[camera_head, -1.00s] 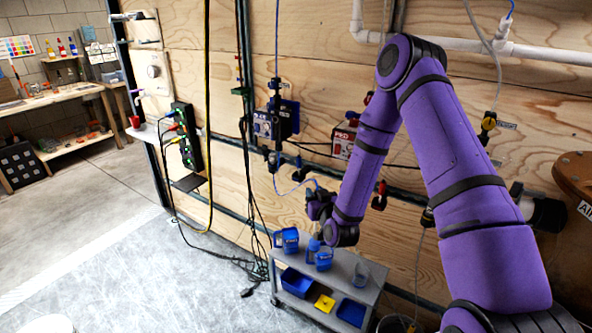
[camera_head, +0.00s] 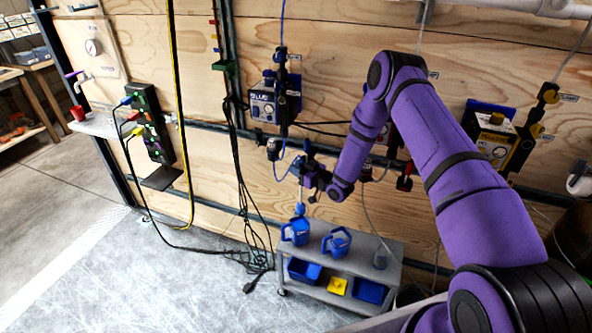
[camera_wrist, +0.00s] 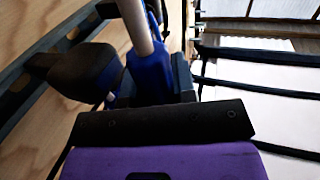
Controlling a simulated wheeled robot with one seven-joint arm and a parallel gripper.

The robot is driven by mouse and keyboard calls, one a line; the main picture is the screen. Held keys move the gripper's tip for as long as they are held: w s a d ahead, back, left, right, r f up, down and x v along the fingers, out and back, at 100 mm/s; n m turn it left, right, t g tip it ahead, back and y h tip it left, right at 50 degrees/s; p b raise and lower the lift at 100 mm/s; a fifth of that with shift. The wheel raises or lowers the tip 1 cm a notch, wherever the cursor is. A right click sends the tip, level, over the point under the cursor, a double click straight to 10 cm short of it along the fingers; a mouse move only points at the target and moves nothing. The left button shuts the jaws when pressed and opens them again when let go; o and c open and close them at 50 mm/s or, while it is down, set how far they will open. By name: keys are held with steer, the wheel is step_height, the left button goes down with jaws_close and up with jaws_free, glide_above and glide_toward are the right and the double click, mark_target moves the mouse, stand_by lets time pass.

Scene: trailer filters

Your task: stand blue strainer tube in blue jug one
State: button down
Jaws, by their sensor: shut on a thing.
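My gripper (camera_head: 301,181) is shut on the blue strainer tube (camera_head: 300,209), which hangs roughly upright below it. The tube's lower end is at the mouth of the left blue jug (camera_head: 296,232) on the cart; I cannot tell whether it is inside or just behind or above the rim. A second blue jug (camera_head: 337,243) stands to the right. The labels telling which jug is one are not readable. In the wrist view, a pale rod (camera_wrist: 136,24) and a blue part (camera_wrist: 152,72) lie between dark fingers; the jug mouth is hidden.
The grey cart (camera_head: 385,266) also carries a clear vessel (camera_head: 380,259) on its right, with blue bins (camera_head: 304,270) and a yellow item (camera_head: 337,285) below. The plywood wall with a blue-labelled box (camera_head: 275,104) and hoses is close behind.

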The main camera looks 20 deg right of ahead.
mark_target(301, 206)
steer(key=shift+n+g+y, duration=0.3)
steer(key=shift+y, duration=0.1)
steer(key=shift+w+a+f, duration=0.1)
steer(key=shift+a+f, duration=0.05)
steer(key=shift+f, duration=4)
steer(key=shift+w+a+f, duration=0.1)
steer(key=shift+a+f, duration=0.05)
steer(key=shift+f, duration=4.85)
steer(key=c, duration=0.8)
jaws_free()
steer(key=shift+c, duration=0.2)
